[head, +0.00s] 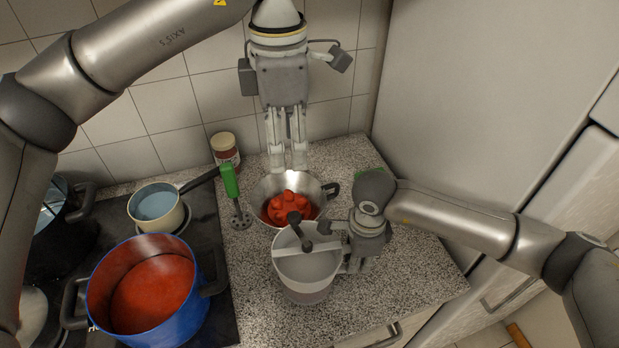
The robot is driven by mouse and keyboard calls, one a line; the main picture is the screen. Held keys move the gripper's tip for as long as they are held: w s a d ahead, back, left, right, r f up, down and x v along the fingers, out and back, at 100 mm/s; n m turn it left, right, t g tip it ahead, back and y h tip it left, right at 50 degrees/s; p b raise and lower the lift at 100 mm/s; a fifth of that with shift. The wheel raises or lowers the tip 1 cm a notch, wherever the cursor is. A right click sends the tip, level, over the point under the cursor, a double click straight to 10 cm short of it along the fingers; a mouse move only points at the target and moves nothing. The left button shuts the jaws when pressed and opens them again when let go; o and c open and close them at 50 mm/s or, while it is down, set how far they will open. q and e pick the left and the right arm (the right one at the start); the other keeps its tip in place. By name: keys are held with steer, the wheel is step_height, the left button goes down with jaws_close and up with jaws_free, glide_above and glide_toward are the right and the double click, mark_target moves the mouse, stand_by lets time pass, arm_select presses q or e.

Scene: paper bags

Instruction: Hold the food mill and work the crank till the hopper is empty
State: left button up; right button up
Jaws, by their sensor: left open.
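The food mill (298,268) stands at the front of the counter, a pale round hopper with a light crossbar. Its dark crank (305,238) rises from the middle with a knob at the far end. The inside that shows is pale grey, with no red food visible. My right gripper (338,247) is at the mill's right side, its fingers close to or against it; whether they clasp anything is hidden. My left gripper (287,166) is open, empty and pointing down, at the back rim of a metal pan (260,189) of red tomatoes (290,207).
A blue pot (204,312) of red sauce and a cream saucepan (177,214) stand on the dark stove at left. A green-handled masher (230,182) and a lidded jar (224,148) are left of the pan. The speckled counter (420,275) is clear at right.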

steer(key=shift+o, duration=1.6)
steer(key=shift+w+r, duration=0.1)
steer(key=shift+r, duration=0.3)
step_height(320, 180, up, 11)
steer(key=shift+r, duration=0.1)
steer(key=shift+s, duration=0.2)
